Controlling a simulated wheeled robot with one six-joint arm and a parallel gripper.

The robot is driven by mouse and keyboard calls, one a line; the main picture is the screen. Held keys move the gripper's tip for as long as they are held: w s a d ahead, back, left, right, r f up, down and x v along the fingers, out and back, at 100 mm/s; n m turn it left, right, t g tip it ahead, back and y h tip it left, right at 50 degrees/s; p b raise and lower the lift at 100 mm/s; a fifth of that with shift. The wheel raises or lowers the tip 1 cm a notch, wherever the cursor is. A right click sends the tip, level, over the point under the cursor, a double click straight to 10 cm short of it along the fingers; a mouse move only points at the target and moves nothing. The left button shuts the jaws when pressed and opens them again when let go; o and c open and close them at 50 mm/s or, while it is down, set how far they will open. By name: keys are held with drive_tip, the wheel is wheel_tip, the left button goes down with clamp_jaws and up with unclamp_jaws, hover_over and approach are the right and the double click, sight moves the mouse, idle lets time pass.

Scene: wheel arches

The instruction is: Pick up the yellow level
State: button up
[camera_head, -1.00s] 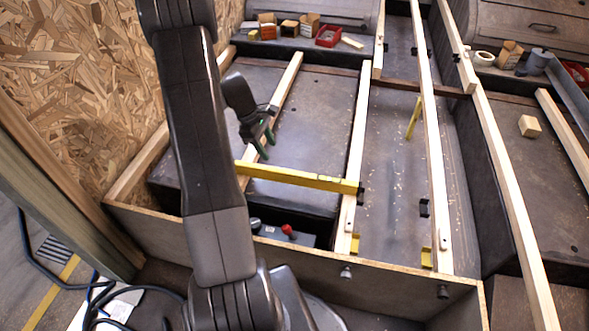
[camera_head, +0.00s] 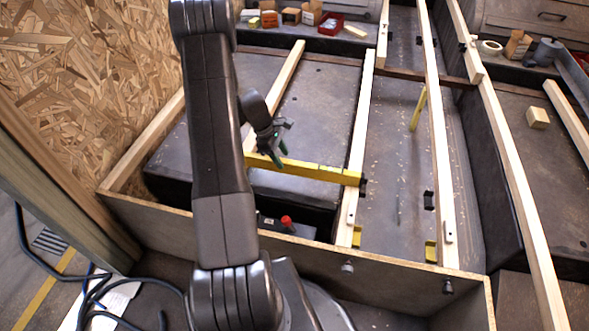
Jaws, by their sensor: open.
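The yellow level (camera_head: 318,173) is a long yellow bar lying crosswise in the middle of the view. Its right end meets a wooden batten (camera_head: 356,150) at a small black bracket. Its left end passes behind my arm, so that end is hidden. My gripper (camera_head: 279,160) hangs over the left part of the level, with its green-tipped fingers apart. The fingertips overlap the level's upper edge in the picture. I cannot tell whether they touch it.
Long wooden battens run lengthwise over the dark wheel arches. A front board (camera_head: 300,250) closes the near side. A second yellow piece (camera_head: 418,108) leans by the right batten. A red bin (camera_head: 331,23) and small boxes stand at the back. A chipboard wall (camera_head: 90,80) rises at left.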

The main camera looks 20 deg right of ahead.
sight(282, 160)
drive_tip(key=x, duration=0.2)
drive_tip(key=b+x, duration=0.1)
drive_tip(key=x, duration=0.1)
drive_tip(key=shift+a+f, duration=0.15)
drive_tip(key=shift+a, duration=0.05)
drive_tip(key=shift+c, duration=0.2)
clamp_jaws()
